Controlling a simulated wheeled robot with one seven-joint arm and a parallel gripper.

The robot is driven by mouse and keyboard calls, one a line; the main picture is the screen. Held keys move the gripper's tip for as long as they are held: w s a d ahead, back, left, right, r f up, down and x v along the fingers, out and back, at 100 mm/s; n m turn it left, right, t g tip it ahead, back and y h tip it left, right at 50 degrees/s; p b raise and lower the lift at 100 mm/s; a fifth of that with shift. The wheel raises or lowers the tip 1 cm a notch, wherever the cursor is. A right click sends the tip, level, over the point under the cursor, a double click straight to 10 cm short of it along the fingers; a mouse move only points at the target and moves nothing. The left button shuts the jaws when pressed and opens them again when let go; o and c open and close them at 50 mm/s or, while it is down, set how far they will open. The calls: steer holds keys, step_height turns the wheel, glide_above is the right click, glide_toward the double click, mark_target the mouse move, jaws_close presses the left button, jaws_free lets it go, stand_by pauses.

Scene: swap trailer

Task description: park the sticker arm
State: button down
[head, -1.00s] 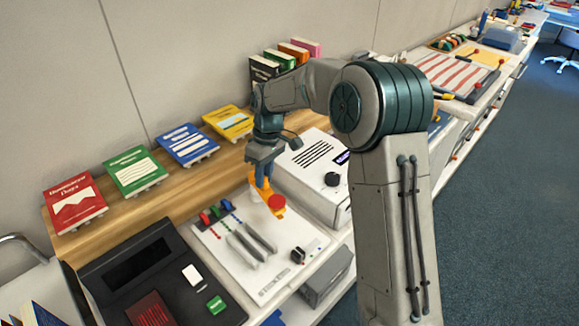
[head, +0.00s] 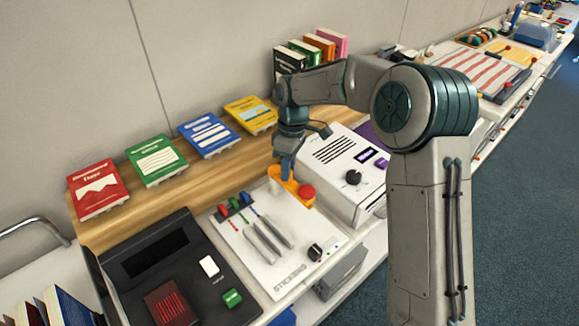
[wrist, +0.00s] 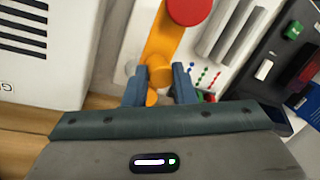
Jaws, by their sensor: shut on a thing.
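The sticker arm is an orange lever (head: 289,183) with a red knob (head: 307,192) on its right end. It lies at the far right corner of the white sticker panel (head: 285,278), clear of the grey sliders. My gripper (head: 285,170) reaches down from above to its left end. In the wrist view, the blue fingers of my gripper (wrist: 159,82) are shut on a round orange part of the sticker arm (wrist: 163,45). The red knob (wrist: 189,9) is beyond them at the top edge. The fingers partly hide the lever's left end in the head view.
A white box with a dark dial (head: 348,200) stands close to the right of the lever. Grey sliders (head: 267,238) and coloured tabs lie on the panel. A black console (head: 165,262) is at left. Coloured books (head: 208,136) line the wooden shelf behind.

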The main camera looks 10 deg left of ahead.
steer(key=c, duration=1.2)
jaws_free()
steer(key=v, duration=1.4)
steer(key=s+d+r+m+t, duration=0.3)
steer(key=s+d+m, duration=0.5)
steer(key=s+d, duration=0.5)
steer(key=s+d+f+m, duration=0.2)
steer(key=s+d, duration=0.2)
steer(key=s+d+f+m+t, duration=0.1)
steer(key=s+d+f+m, duration=0.1)
steer(key=s+d+m, duration=0.1)
steer(key=s+d+f+m+t, duration=0.1)
steer(key=s+d+f+m, duration=0.1)
steer(key=s+d, duration=0.3)
steer(key=shift+s+d+f+m, duration=0.3)
steer(key=shift+s+f+m, duration=0.1)
steer(key=shift+s, duration=0.1)
